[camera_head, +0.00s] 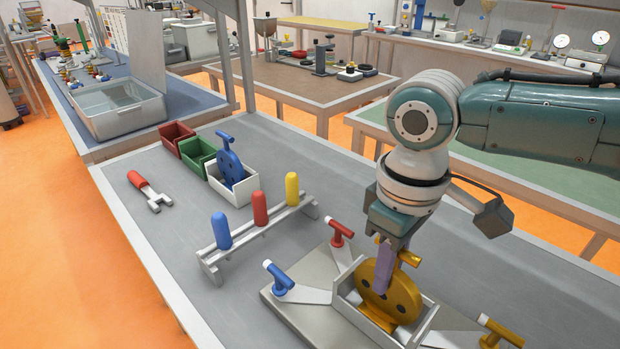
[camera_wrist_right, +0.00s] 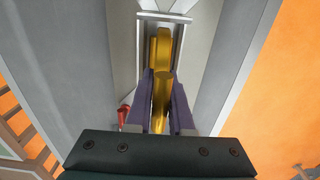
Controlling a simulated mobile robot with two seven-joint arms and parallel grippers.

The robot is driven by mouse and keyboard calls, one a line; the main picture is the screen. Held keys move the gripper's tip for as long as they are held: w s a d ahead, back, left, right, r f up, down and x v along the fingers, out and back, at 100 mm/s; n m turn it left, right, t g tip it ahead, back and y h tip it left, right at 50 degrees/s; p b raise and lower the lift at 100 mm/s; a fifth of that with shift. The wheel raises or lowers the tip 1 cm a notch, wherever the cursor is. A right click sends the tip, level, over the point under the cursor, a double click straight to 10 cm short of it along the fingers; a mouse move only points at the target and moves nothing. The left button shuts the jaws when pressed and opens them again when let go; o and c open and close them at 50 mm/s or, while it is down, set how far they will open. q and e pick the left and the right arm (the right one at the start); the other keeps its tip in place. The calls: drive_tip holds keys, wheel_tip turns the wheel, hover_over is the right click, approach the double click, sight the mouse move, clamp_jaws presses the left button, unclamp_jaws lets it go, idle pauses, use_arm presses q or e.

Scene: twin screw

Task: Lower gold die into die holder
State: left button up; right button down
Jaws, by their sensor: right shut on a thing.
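The gold die (camera_head: 392,293) is a flat upright disc with holes and a handle on top. It stands in the open metal die holder (camera_head: 357,318), its lower part hidden by the holder's front wall. My right gripper (camera_head: 383,275) comes from above and is shut on the gold die near its top. In the right wrist view the purple fingers (camera_wrist_right: 162,105) press on both sides of the gold die (camera_wrist_right: 160,50), which lies between the holder's walls (camera_wrist_right: 140,60). Whether the die touches the holder's floor cannot be seen. My left gripper is not in view.
Clamps with blue (camera_head: 278,277), red (camera_head: 341,232) and yellow (camera_head: 499,331) handles surround the holder. A rack (camera_head: 262,230) of coloured handles stands to its left. A red-handled wrench (camera_head: 150,191) lies at left.

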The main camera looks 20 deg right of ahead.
drive_tip(key=shift+f, duration=0.2)
drive_tip(key=c, duration=0.7)
unclamp_jaws()
wheel_tip(320, 180, up, 10)
